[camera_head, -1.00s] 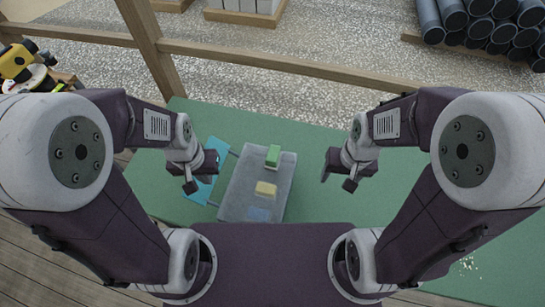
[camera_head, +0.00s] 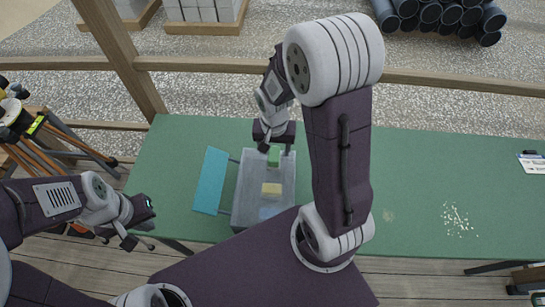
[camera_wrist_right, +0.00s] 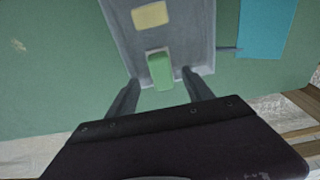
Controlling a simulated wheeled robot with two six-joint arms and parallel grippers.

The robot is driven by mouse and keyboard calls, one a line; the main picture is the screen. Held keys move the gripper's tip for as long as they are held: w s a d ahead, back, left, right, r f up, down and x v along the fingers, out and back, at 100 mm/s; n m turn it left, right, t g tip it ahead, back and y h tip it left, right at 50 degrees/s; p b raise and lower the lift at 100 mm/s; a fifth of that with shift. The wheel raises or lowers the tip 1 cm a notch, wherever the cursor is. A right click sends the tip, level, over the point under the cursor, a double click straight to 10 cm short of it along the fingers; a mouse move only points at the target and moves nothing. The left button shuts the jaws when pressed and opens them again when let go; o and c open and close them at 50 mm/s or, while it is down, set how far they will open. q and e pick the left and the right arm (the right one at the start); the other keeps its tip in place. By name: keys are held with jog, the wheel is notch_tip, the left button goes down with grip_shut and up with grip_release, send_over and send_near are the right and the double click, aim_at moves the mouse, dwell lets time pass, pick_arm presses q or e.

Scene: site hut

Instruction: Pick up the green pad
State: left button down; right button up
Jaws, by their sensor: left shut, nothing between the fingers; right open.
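The green pad (camera_head: 273,156) lies at the far end of a grey tray (camera_head: 240,205) on the green table. It also shows in the right wrist view (camera_wrist_right: 160,72). My right gripper (camera_head: 277,146) is open above the tray's far end, and in the right wrist view its two fingers (camera_wrist_right: 160,82) stand one on each side of the pad, with gaps between. Whether the fingers are down at the pad's height I cannot tell. My left gripper (camera_head: 138,222) is shut and empty, off the table's left side, well away from the tray.
A yellow pad (camera_head: 271,189) lies in the middle of the tray. A blue panel (camera_head: 210,180), the tray's lid, is beside it on the left. The table (camera_head: 420,185) is mostly clear to the right. A wooden rail (camera_head: 220,66) runs behind.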

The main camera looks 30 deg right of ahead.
aim_at(274, 154)
jog(key=shift+w+a+f, duration=0.1)
jog(key=shift+a, duration=0.15)
jog(key=shift+f, duration=0.3)
jog(key=f, duration=0.1)
jog(key=d+f, duration=0.1)
jog(key=f, duration=0.1)
jog(key=w+f, duration=0.1)
jog(key=shift+d+f, duration=0.2)
jog(key=shift+f, duration=0.05)
jog(key=shift+a, duration=0.2)
jog(key=shift+r, duration=0.1)
grip_shut()
